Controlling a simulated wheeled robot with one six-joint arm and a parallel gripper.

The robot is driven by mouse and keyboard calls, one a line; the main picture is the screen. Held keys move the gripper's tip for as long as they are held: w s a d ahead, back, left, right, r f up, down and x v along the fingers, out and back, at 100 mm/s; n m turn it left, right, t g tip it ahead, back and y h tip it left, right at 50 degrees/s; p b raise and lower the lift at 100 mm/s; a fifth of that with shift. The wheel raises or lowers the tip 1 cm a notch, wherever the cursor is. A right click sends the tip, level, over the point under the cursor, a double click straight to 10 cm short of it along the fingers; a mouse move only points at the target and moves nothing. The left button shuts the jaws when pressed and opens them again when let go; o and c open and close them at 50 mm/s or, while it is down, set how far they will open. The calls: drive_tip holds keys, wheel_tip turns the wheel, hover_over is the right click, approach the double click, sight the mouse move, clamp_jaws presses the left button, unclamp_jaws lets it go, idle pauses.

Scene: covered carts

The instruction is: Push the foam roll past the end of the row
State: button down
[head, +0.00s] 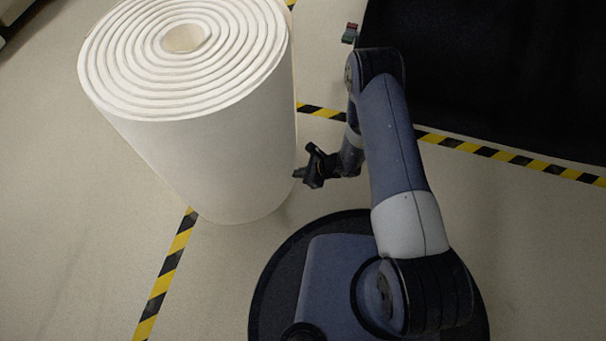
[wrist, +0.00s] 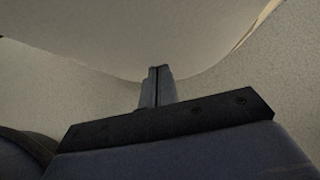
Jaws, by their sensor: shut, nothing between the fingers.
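The foam roll (head: 205,150) is a tall white cylinder with a spiral top, standing upright on the floor at the upper left of the head view. My gripper (head: 298,174) is shut and empty, low down at the right side of the roll. Its tips are at or very close to the roll's surface; I cannot tell whether they touch. In the wrist view the shut fingers (wrist: 157,72) point toward the roll's pale wall (wrist: 150,35), which fills the upper part.
A dark covered cart (head: 490,70) stands at the upper right. Yellow-black floor tape (head: 480,150) runs along its front, and another strip (head: 165,280) runs from the roll toward the lower left. The pale floor (head: 70,220) left of the roll is clear.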

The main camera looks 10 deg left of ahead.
drive_tip(key=a, duration=0.5)
drive_tip(key=shift+w+a, duration=0.2)
drive_tip(key=shift+a, duration=0.05)
